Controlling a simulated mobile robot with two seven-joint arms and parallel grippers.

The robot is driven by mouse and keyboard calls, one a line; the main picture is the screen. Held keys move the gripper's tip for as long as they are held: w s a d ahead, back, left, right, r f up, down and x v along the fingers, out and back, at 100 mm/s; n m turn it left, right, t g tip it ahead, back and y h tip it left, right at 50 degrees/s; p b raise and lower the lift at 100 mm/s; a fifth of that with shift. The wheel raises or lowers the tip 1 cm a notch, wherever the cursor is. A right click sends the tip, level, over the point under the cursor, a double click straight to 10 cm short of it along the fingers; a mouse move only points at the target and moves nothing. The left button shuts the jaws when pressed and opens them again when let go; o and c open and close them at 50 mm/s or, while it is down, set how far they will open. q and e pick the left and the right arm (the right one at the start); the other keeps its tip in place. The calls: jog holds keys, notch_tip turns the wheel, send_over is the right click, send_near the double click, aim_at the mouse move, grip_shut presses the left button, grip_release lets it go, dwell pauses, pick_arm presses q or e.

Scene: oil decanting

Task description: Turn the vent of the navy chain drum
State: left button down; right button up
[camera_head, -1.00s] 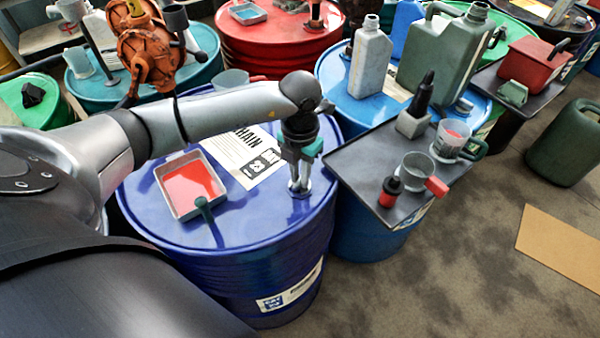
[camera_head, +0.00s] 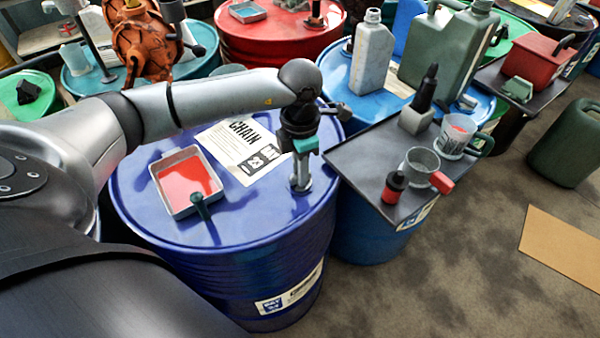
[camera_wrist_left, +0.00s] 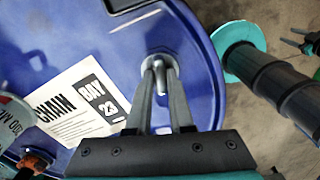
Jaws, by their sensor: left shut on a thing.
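The navy chain drum (camera_head: 240,265) stands upright in the middle of the head view, with a white CHAIN label (camera_head: 238,150) on its lid. Its vent is a small metal fitting near the lid's right edge, partly hidden by the fingers; its top shows in the left wrist view (camera_wrist_left: 160,62). My left gripper (camera_head: 300,184) points straight down at the vent. In the left wrist view its two fingers (camera_wrist_left: 160,68) are closed in on either side of the vent, shut on it. My right gripper is in neither view.
A tray of red liquid (camera_head: 187,182) with a dark handle sits on the drum lid, left of my gripper. Blue, red and teal drums stand behind.

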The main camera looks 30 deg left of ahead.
pick_arm(q)
jog(key=m+b, duration=0.3)
jog(key=m, duration=0.3)
jog(key=shift+m, duration=0.3)
jog(key=m+b, duration=0.2)
jog(key=m, duration=0.2)
jog(key=shift+m+b, duration=0.4)
jog(key=shift+m, duration=0.3)
jog(key=shift+r, duration=0.1)
jog(key=c, duration=0.8)
grip_release()
notch_tip(320, 180, up, 15)
jog(key=p, duration=0.2)
